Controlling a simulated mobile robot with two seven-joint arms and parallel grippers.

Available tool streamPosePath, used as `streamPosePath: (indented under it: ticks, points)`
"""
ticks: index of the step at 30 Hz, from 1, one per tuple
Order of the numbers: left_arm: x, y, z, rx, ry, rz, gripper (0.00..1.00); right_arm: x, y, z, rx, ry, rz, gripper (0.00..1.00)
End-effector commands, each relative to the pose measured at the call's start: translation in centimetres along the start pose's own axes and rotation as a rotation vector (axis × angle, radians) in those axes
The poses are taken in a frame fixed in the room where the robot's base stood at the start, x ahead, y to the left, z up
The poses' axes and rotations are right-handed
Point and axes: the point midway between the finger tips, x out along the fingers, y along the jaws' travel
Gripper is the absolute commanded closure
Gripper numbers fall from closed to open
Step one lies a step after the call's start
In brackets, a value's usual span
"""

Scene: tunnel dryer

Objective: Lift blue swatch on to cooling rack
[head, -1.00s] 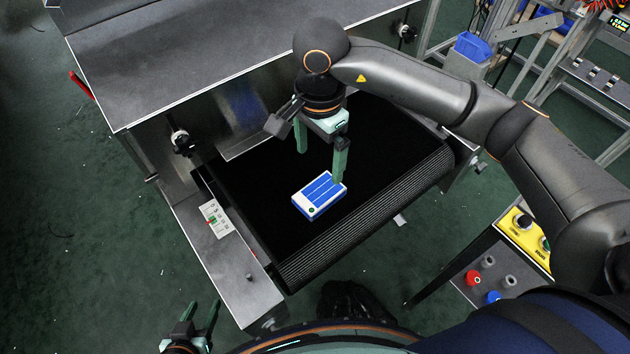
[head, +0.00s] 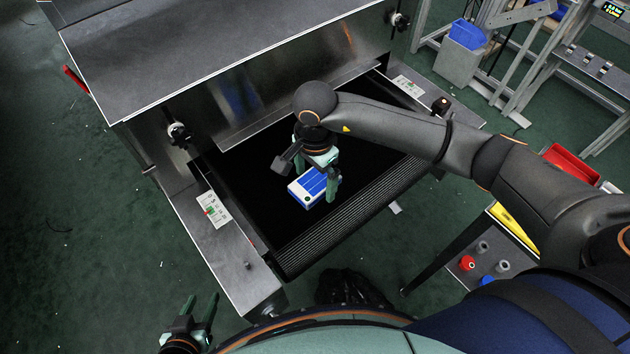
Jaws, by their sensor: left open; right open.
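The blue swatch (head: 308,190), a small flat block with a blue striped top and white edges, lies on the black conveyor belt (head: 358,186) in front of the dryer mouth. My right gripper (head: 316,184) points down over the swatch with its fingers apart. One finger shows at the swatch's right side. The other finger is mostly hidden behind the wrist and swatch, and I cannot tell if either touches it. My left gripper (head: 201,309) is open and empty at the bottom left, over the floor. I cannot make out a cooling rack for certain.
The dryer's metal housing (head: 210,40) stands behind the belt. A side rail with a label panel (head: 213,209) borders the belt on the left. A red tray (head: 570,165) and blue bin (head: 467,34) are farther right.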

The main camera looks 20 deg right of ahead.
Motion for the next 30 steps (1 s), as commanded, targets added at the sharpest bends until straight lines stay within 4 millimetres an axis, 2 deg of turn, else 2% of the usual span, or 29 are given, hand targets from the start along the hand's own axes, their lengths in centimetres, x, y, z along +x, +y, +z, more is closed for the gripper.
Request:
streamPosePath:
  ticks: [3,21,24,25,26,30]
  points:
    - [0.02,-0.01,0.01,0.000,0.000,0.000,0.50,-0.02,0.00,0.02,0.000,0.000,0.000,0.01]
    - [0.03,0.02,0.05,-0.001,-0.002,0.000,0.50,-0.07,0.01,0.00,0.000,0.000,0.000,0.69]
    - [0.03,0.02,0.05,-0.001,-0.002,0.000,0.50,-0.07,0.01,0.00,0.000,0.000,0.000,0.79]
    - [0.03,0.02,0.05,-0.001,-0.002,0.000,0.50,-0.08,0.00,0.00,0.000,0.000,0.000,0.79]
    - [0.03,0.02,0.04,-0.001,-0.002,0.000,0.50,-0.08,0.00,0.00,0.000,0.000,0.000,0.87]
    - [0.03,0.03,0.04,-0.001,-0.002,0.000,0.50,-0.10,0.00,0.00,0.000,0.000,0.000,0.88]
